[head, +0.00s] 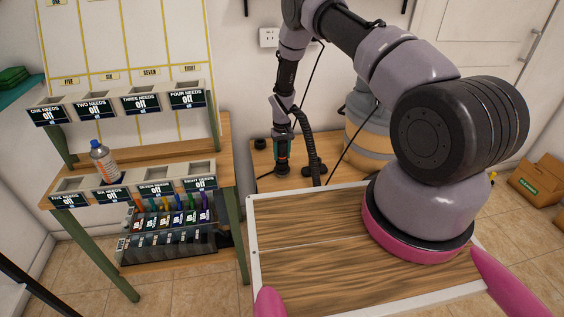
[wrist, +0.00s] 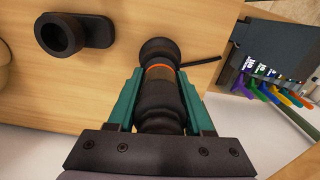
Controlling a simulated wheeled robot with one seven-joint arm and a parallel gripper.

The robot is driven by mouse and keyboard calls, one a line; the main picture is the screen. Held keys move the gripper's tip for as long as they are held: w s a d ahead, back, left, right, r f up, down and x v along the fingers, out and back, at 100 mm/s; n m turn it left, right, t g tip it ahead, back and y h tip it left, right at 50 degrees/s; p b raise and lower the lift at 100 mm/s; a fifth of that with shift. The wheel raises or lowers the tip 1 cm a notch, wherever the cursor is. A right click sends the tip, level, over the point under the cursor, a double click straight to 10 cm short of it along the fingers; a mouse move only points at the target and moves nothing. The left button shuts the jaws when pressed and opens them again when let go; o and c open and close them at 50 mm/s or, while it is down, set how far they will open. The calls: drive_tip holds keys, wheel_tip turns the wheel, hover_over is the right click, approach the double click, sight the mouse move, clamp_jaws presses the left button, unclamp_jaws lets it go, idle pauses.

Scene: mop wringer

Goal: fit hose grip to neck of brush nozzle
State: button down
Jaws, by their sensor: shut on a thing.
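The hose grip (wrist: 160,105) is a black cylinder with an orange band. My gripper (wrist: 160,74) has its teal fingers shut on it, one on each side. In the head view my gripper (head: 282,150) holds it upright, low over the small wooden table. A wider black end (wrist: 158,50) shows beyond the band; I cannot tell whether it is the grip's own end or a neck under it. A black piece with an open round neck and flat foot (wrist: 62,36), perhaps the brush nozzle, stands apart to the left; the head view shows black fittings (head: 316,169) right of my gripper.
Another black fitting (head: 260,144) stands at the table's back left. A ribbed black hose (head: 307,130) hangs beside my arm. A tan and grey drum (head: 366,140) is behind on the right.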

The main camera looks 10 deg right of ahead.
drive_tip(key=shift+f, duration=0.2)
idle(0.6)
drive_tip(key=shift+c, duration=1.1)
unclamp_jaws()
